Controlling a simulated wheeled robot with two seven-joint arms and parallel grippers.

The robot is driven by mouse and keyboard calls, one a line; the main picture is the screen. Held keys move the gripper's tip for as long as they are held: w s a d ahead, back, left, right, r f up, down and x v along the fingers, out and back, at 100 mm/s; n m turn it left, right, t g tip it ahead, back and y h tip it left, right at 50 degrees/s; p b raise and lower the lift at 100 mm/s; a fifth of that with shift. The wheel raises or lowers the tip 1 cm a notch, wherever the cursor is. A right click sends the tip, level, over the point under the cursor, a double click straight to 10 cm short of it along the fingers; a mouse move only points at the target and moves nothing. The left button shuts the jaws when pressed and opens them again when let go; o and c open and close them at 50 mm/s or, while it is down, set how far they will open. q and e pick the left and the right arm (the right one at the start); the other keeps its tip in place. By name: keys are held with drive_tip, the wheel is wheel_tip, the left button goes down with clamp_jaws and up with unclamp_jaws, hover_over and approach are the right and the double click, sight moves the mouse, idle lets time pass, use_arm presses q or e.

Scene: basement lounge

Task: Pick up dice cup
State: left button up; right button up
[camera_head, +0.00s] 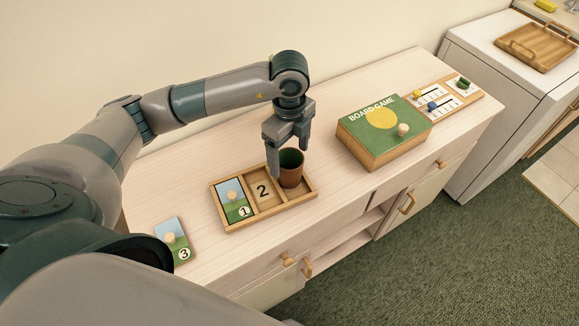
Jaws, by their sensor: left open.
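The dice cup (291,175) is brown with a green inside. It stands upright in the right compartment of a wooden tray (266,212) on the cabinet. My left gripper (288,160) points down at the cup from above and behind. Its fingers are open, one at the cup's left side and the other near its back rim. I cannot tell whether they touch the cup. My right gripper is not in view.
The tray's left compartment holds a picture card (232,198) marked 1; its middle shows a 2. Card 3 (172,240) lies left on the cabinet top (335,193). A board game box (378,144) stands right, before a scoreboard (462,88). A wall is behind.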

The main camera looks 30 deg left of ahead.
use_arm(q)
drive_tip(key=shift+f, duration=0.6)
drive_tip(key=shift+f+p, duration=0.35)
drive_tip(key=shift+p, duration=0.1)
wheel_tip(320, 180, down, 4)
drive_tip(key=shift+r+p, duration=0.1)
drive_tip(key=shift+p, duration=0.85)
drive_tip(key=shift+f, duration=0.35)
drive_tip(key=c, duration=1.2)
